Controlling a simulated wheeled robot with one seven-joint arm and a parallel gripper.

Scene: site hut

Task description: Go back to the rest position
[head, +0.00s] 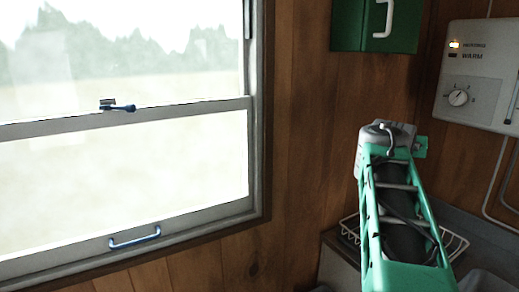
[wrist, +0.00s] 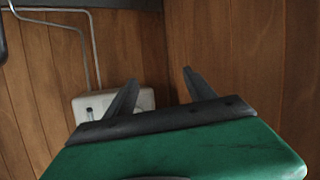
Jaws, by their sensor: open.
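My gripper (wrist: 160,78) shows in the wrist view with its two dark fingers apart and nothing between them. Its green body fills the bottom of that view. In the head view my green arm rises at the right, in front of the wood wall; the gripper's fingers cannot be made out there. The fingers point towards a wood-panelled corner, and they touch nothing that I can see.
A sash window (head: 125,110) with a blue latch and blue handle fills the left. A green box (head: 378,28) hangs at the top. A white heater unit (head: 478,75) is on the right wall. A wire rack (head: 452,243) and a grey sink (head: 485,281) lie below, beside my arm.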

